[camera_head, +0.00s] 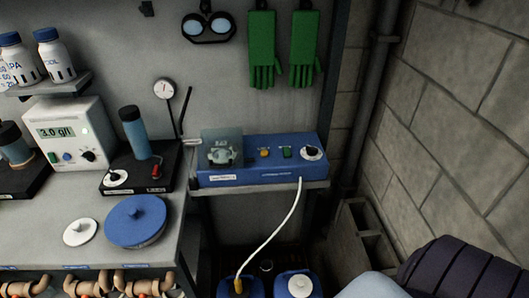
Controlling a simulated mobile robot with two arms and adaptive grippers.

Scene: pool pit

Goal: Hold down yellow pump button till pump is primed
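The blue pump unit (262,174) stands on a small shelf against the grey wall, right of the bench. The yellow button (265,152) is on its sloped top, between the clear pump head (222,148) on the left and a green button (287,153) on the right. A black knob on a white dial (312,153) is at the right end. A white hose (290,216) runs from the unit's front down to a blue container (238,288). Neither gripper shows in this view. Nothing covers the yellow button.
The bench at left holds a meter reading 3.0 g/l (66,134), a stirrer-like black device (137,172) and a round blue lid (135,220). Goggles (208,27) and green gloves (283,48) hang above. A dark ribbed object (455,268) fills the lower right. Space before the pump is clear.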

